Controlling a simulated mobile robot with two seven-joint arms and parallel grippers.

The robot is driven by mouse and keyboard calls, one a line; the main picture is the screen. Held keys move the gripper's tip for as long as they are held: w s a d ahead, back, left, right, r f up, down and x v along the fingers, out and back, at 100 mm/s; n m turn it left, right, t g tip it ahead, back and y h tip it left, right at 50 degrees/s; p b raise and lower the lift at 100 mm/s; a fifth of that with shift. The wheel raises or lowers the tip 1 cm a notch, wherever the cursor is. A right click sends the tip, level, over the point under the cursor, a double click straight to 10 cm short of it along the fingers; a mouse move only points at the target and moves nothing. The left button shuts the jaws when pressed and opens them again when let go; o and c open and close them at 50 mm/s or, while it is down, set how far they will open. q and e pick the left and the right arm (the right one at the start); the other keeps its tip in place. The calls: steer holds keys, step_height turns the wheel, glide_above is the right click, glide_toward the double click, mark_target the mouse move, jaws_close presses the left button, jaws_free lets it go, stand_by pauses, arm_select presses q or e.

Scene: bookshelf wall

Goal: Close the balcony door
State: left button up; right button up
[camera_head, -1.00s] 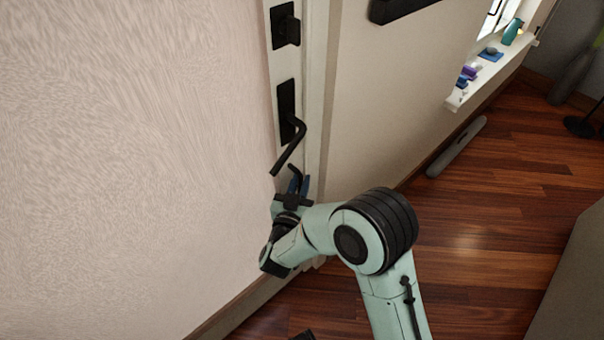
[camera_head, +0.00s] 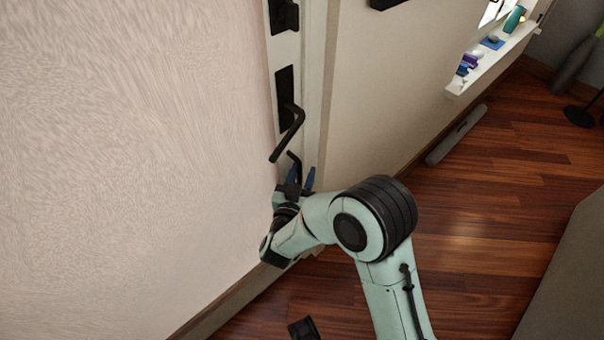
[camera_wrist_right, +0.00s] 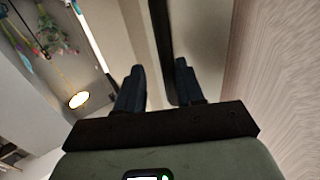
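The balcony door's pale, narrow upright frame (camera_head: 315,80) runs down the middle of the head view. It carries a black lever handle (camera_head: 289,140) on a dark plate, with another dark fitting above it. My right gripper (camera_head: 301,177) is just below the handle, its blue fingertips pointing up, beside a smaller dark bent piece. In the right wrist view the two dark fingers (camera_wrist_right: 159,80) are apart, with a long dark bar (camera_wrist_right: 162,45) between and beyond them. I cannot tell whether the fingers touch it. My left gripper is not seen.
A large pale textured surface (camera_head: 130,130) fills the left. A pale wall (camera_head: 390,90) with a window sill (camera_head: 500,60) holding small objects is at right. A grey bar (camera_head: 457,135) lies at the wall's foot. Wood floor (camera_head: 480,210) is clear at right, before a grey surface (camera_head: 575,270).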

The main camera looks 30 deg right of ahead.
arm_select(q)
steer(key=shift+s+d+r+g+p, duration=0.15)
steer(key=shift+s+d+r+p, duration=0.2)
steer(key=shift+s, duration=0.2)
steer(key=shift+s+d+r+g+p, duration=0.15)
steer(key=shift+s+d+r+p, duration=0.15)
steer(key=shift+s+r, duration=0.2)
arm_select(e)
steer(key=v, duration=1.3)
steer(key=shift+s, duration=0.2)
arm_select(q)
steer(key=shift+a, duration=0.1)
